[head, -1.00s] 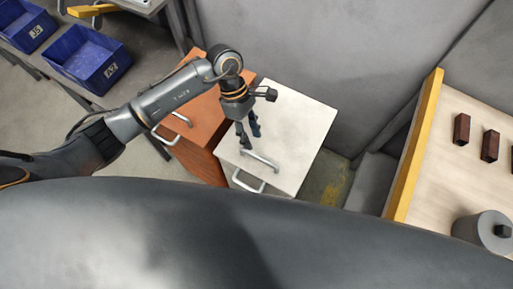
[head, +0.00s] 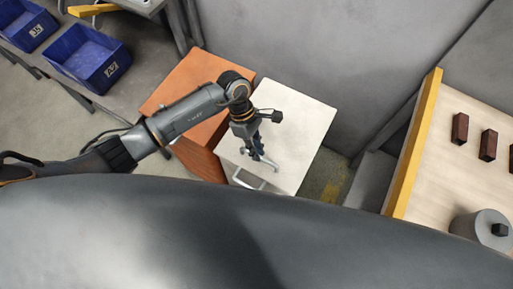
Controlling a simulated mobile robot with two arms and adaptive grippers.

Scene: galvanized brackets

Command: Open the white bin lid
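The white bin (head: 300,125) stands against the grey wall with its lid down flat. A metal bar handle (head: 272,164) lies across the lid near its front edge, and another handle (head: 247,182) is on the bin's front. My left gripper (head: 258,153) points down at the lid handle, its dark fingers overlapping the bar in the head view. The fingers hide the middle of the bar, and I cannot tell whether they are closed on it. My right gripper is not in view.
An orange-brown bin (head: 185,82) stands directly left of the white bin, under my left arm. Blue crates (head: 88,62) are at the upper left. A wooden table (head: 440,150) with a yellow edge (head: 412,145), dark blocks (head: 460,128) and a grey cylinder (head: 482,228) is at the right.

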